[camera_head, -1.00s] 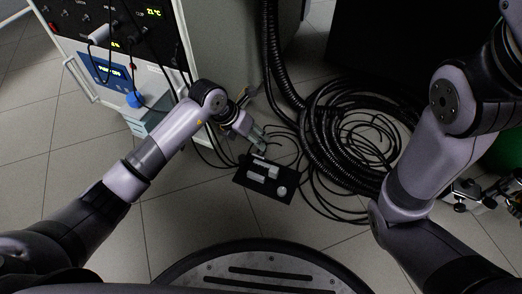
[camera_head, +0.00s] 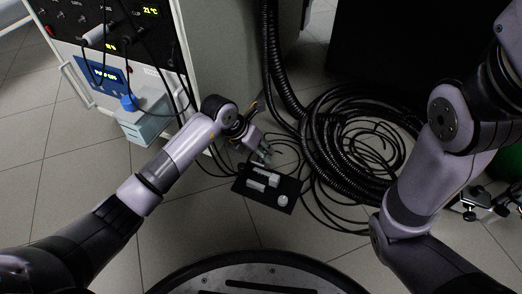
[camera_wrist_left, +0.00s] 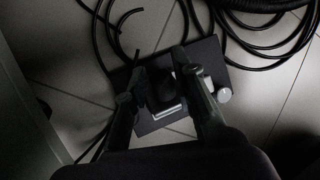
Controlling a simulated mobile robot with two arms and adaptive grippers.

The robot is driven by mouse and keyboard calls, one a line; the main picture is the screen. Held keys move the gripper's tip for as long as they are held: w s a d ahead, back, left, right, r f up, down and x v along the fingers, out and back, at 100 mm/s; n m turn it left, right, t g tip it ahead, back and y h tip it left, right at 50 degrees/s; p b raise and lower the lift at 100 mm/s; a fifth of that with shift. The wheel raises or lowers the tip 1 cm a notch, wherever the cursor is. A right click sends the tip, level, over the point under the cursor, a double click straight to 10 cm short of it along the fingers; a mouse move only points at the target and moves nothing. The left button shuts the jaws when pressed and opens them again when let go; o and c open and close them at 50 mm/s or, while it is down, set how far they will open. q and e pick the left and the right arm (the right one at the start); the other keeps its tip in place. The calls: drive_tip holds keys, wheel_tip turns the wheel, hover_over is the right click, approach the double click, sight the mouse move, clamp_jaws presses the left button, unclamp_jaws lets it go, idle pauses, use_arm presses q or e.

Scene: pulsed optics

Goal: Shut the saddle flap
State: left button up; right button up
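A black plate (camera_head: 264,203) lies on the floor in front of the cabinet, with pale blocks (camera_head: 273,180) and a round pale knob (camera_head: 283,201) on it. My left gripper (camera_head: 263,154) is at the plate's far edge, pointing down. In the left wrist view, the fingers of my left gripper (camera_wrist_left: 158,65) are apart, over the plate (camera_wrist_left: 148,127). A dark part and a pale-edged block show between them; I cannot tell whether they touch it. Which part is the saddle flap, and its angle, I cannot make out.
Coiled black hoses and cables (camera_head: 350,150) lie right of the plate. An instrument cabinet (camera_head: 110,50) with a display and hanging leads stands at the back left, with a pale blue box (camera_head: 146,127) at its front. Tiled floor is clear at lower left.

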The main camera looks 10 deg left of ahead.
sight(257, 163)
use_arm(q)
clamp_jaws()
drive_tip(key=shift+s, duration=0.15)
idle(0.4)
drive_tip(key=shift+s+a+t+p, duration=0.25)
drive_tip(key=shift+s+t+p, duration=0.3)
drive_tip(key=shift+p, duration=0.3)
drive_tip(key=shift+s+a+f+m+t+h+p, duration=0.1)
drive_tip(key=shift+s+f+m+t+h+p, duration=0.05)
drive_tip(key=shift+s+m+t+h+p, duration=0.3)
drive_tip(key=shift+s+a+f+t+h, duration=0.1)
drive_tip(key=shift+s+f+t+h, duration=0.2)
drive_tip(key=shift+t, duration=0.3)
drive_tip(key=shift+s+a+f+t+h, duration=0.15)
drive_tip(key=shift+s+t, duration=0.2)
drive_tip(key=shift+t, duration=0.25)
drive_tip(key=shift+s+a+f+t+h, duration=0.1)
drive_tip(key=shift+s+f+t+h, duration=0.1)
drive_tip(key=shift+s+t+h, duration=0.5)
drive_tip(key=shift+w, duration=0.2)
